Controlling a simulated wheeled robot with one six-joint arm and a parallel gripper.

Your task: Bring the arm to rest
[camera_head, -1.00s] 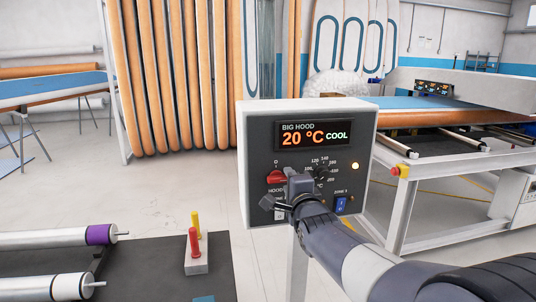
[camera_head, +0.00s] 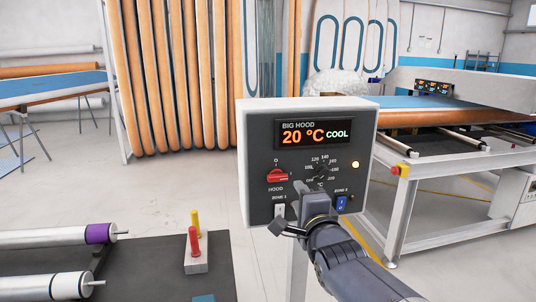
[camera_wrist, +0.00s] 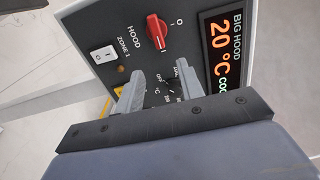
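My gripper (camera_head: 302,198) is in front of the lower middle of the big hood's control box (camera_head: 245,150), just below the temperature dial (camera_head: 319,173). In the wrist view my gripper (camera_wrist: 158,88) has its two grey fingers apart. Only the panel face with part of the dial shows between them, and nothing is held. The red hood knob (camera_head: 277,176) and the white zone 1 switch (camera_head: 279,211) are uncovered to the left. The display (camera_head: 312,135) reads 20 °C COOL. My arm comes in from the lower right.
A white-framed table (camera_head: 405,220) with a red emergency button stands to the right. A dark bench (camera_head: 150,265) with rollers is at lower left. Floor between is clear.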

